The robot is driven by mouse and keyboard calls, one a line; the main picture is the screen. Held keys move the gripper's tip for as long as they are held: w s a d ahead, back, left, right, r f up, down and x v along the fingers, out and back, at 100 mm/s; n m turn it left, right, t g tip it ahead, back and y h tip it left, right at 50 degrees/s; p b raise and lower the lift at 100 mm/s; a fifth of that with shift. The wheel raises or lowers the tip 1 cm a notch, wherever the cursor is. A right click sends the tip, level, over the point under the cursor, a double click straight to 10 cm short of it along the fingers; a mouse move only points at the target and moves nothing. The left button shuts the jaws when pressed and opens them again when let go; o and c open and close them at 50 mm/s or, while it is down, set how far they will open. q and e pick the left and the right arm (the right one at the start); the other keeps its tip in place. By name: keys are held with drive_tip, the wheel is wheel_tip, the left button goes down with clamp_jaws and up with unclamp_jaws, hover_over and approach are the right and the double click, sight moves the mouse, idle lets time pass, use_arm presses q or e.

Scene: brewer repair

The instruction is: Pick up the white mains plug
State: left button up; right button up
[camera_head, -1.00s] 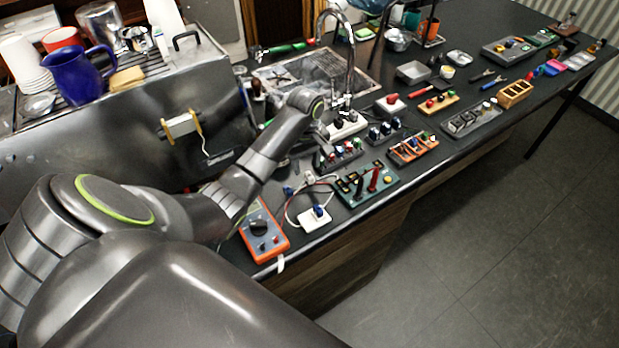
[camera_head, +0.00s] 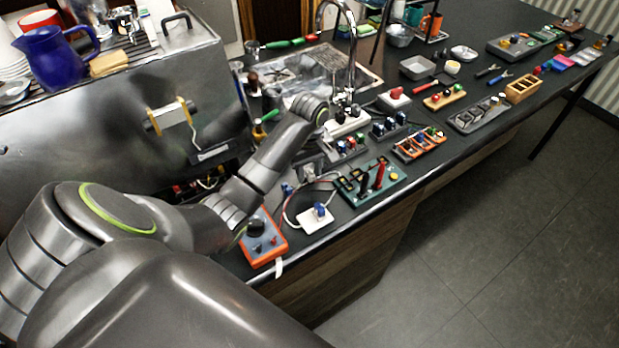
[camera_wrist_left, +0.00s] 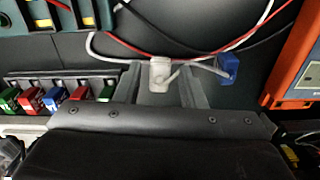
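The white mains plug (camera_wrist_left: 160,73) lies on the dark counter with a pale cord at its side. In the left wrist view it is between the fingertips of my left gripper (camera_wrist_left: 162,84), with a gap visible on each side. The gripper is open and holds nothing. In the head view the plug (camera_head: 308,172) shows small and pale below my left wrist, whose forearm hides part of the counter there. I cannot tell how high the fingertips are above the counter. My right gripper is not in view.
A blue connector (camera_wrist_left: 228,66) lies close beside the plug, with red, white and black wires behind. A steel machine (camera_head: 110,125) stands left.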

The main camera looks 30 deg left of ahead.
use_arm(q)
clamp_jaws()
